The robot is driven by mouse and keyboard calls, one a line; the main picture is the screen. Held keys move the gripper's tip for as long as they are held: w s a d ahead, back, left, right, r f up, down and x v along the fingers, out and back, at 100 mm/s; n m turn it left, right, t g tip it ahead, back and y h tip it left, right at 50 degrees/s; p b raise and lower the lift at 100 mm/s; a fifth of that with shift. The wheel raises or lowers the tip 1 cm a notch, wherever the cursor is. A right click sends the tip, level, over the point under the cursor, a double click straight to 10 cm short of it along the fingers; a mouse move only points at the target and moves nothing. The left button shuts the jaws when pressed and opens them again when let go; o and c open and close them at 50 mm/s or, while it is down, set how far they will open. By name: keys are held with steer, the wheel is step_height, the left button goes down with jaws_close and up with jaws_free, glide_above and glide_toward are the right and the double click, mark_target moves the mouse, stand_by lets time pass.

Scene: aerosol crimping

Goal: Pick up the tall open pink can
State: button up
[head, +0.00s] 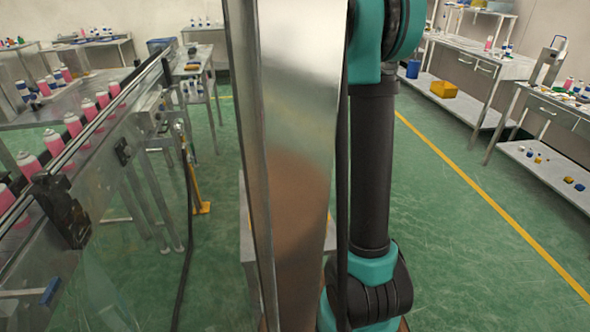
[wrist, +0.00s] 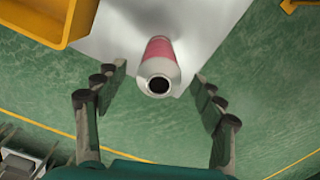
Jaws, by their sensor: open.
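A pink can (wrist: 159,62) with a silver shoulder and a dark open mouth shows in the wrist view, just above the picture's middle. It appears to stand on a pale grey metal surface (wrist: 100,35), with its mouth facing my camera. My gripper (wrist: 160,88) is open, with one finger to the left of the can and one to the right. Neither finger touches the can. In the head view my arm shows, but my gripper does not, and I cannot pick out this can there.
A yellow bin (wrist: 42,18) lies close to the left of the can. In the head view a conveyor carries a row of pink cans (head: 73,125) at the left. Benches (head: 490,66) with small items line the right wall. Green floor between is clear.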

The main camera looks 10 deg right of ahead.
step_height(320, 180, down, 9)
steer(key=shift+d+f, duration=0.1)
stand_by(0.5)
steer(key=shift+c, duration=0.6)
steer(key=c, duration=1.1)
steer(key=shift+c, duration=0.2)
